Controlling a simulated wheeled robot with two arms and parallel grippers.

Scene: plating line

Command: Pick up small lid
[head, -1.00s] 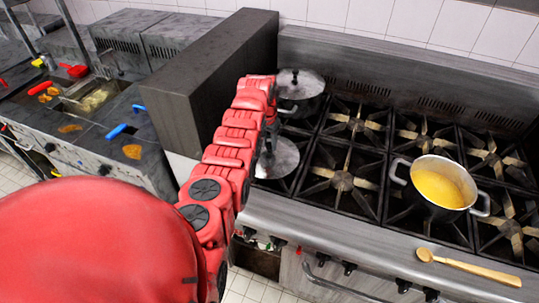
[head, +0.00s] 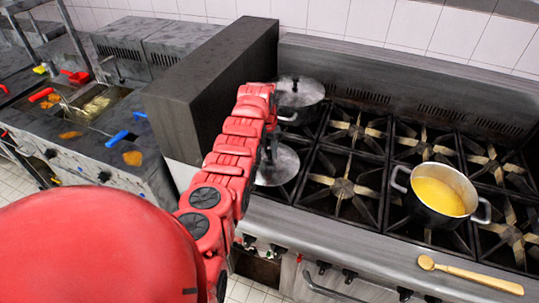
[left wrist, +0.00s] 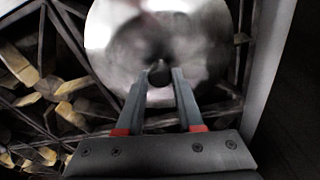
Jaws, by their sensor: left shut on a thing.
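The small lid (head: 284,172) is a round, shiny metal disc with a dark knob, over the front left part of the stove. It fills the top middle of the left wrist view (left wrist: 200,40). My left gripper (left wrist: 160,76) is shut on the lid's knob, with a fingertip on each side of it. In the head view my left gripper (head: 269,152) is partly hidden by my red arm. I cannot tell whether the lid rests on the grate or hangs just above it. My right gripper is out of view.
A lidded pot (head: 299,100) stands behind the small lid. A pot of yellow liquid (head: 437,195) stands on the right burners. A wooden spoon (head: 470,273) lies on the front ledge. A tall dark partition (head: 210,85) stands left of the stove. Middle burners (head: 343,187) are free.

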